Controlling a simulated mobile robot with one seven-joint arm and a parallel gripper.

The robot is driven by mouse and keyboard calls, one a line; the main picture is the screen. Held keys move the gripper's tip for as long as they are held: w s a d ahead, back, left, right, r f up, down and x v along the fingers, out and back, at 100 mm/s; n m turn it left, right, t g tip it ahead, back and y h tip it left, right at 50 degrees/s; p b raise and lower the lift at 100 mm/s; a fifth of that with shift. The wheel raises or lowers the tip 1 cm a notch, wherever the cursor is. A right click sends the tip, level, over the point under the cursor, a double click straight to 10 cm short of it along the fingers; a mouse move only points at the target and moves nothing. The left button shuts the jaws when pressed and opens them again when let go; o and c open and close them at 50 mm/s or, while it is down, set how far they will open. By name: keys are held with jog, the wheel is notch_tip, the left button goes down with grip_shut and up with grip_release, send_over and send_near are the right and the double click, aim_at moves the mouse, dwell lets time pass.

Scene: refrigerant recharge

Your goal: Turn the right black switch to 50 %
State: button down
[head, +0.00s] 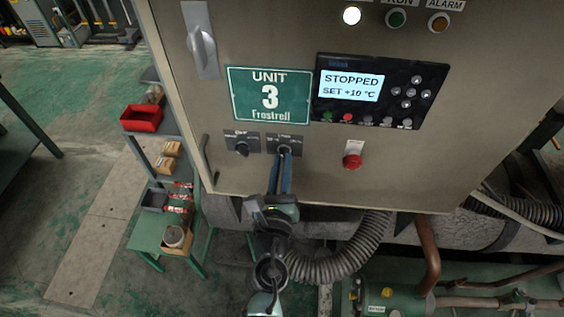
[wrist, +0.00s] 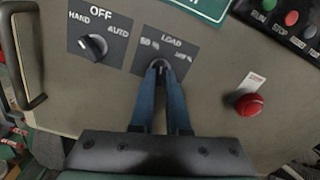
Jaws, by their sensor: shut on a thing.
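The right black switch (wrist: 160,63) is a small round knob on a dark plate marked LOAD, with "50 %" at its upper left and a less readable percent mark at its right. It also shows in the head view (head: 284,148), low on the grey cabinet. My gripper (wrist: 161,75) has its two blue fingers shut on this knob, one on each side. In the head view my gripper (head: 284,157) reaches up to the knob from below. The fingers hide much of the knob, and I cannot tell which mark it points to.
The left black switch (wrist: 93,46), marked HAND, OFF and AUTO, sits just left. A red button (wrist: 249,104) is to the right. A door handle (wrist: 27,60) stands out at the cabinet's left edge. The display (head: 350,86) above reads STOPPED, SET +10 °C.

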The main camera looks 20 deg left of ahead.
jog(key=shift+n, duration=0.7)
jog(key=n, duration=0.3)
jog(key=shift+r, duration=0.1)
jog(key=c, duration=1)
grip_release()
jog(key=b+v, duration=0.1)
jog(key=v, duration=0.8)
